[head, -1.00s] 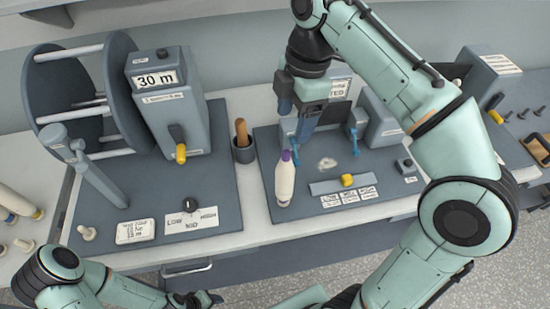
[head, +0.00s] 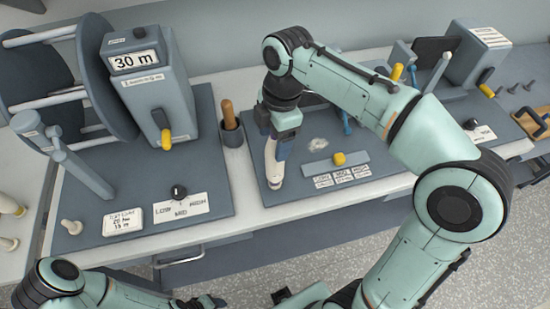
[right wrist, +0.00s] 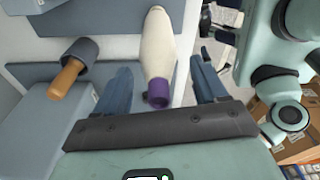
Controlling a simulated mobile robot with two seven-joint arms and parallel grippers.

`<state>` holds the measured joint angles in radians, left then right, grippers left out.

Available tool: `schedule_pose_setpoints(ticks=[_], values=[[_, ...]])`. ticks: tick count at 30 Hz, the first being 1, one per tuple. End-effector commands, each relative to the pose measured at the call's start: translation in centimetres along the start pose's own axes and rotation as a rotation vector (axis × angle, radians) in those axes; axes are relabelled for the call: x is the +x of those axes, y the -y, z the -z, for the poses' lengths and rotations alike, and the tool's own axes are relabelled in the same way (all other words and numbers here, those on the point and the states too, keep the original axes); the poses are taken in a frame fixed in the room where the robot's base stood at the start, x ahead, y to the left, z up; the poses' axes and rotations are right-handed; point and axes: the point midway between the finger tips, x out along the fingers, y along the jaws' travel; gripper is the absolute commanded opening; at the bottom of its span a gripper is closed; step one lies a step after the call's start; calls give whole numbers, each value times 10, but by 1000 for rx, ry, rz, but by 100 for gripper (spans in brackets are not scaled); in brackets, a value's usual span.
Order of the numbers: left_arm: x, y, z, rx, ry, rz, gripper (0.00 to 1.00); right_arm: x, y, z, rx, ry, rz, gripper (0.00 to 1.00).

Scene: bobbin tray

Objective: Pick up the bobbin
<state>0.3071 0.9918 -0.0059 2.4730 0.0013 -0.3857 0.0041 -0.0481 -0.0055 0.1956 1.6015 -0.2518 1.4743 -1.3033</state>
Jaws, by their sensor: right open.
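The bobbin (head: 271,172) is cream-white and stands upright on the right grey base plate in the head view. In the right wrist view the bobbin (right wrist: 157,48) lies between the two blue fingers, with its purple end (right wrist: 158,92) towards the palm. My right gripper (head: 272,150) is lowered over the bobbin from above. In the right wrist view my right gripper (right wrist: 160,68) is open, with a gap visible on both sides of the bobbin.
A dark cup with a wooden-handled tool (head: 231,130) stands just left of the bobbin. A strip with a yellow knob (head: 339,159) lies to its right. The winder box marked 30 m (head: 150,95) and a big reel (head: 62,85) stand at left.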

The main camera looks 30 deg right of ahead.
Motion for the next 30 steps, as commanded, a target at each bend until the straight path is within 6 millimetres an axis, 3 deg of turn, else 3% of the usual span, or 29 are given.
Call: schedule_pose_setpoints(ticks=[7,13,14,23,30], values=[[0,0,0,0,0,0,55,0,0,0,1,0,-1,68],[0,0,0,0,0,0,55,0,0,0,1,0,-1,3],[0,0,0,0,0,0,55,0,0,0,1,0,-1,0],[-2,-1,1,1,-2,-1,55,-6,-1,1,0,0,-3,0],[-17,-10,10,5,-14,-5,55,-51,-2,7,-1,-1,-7,0]])
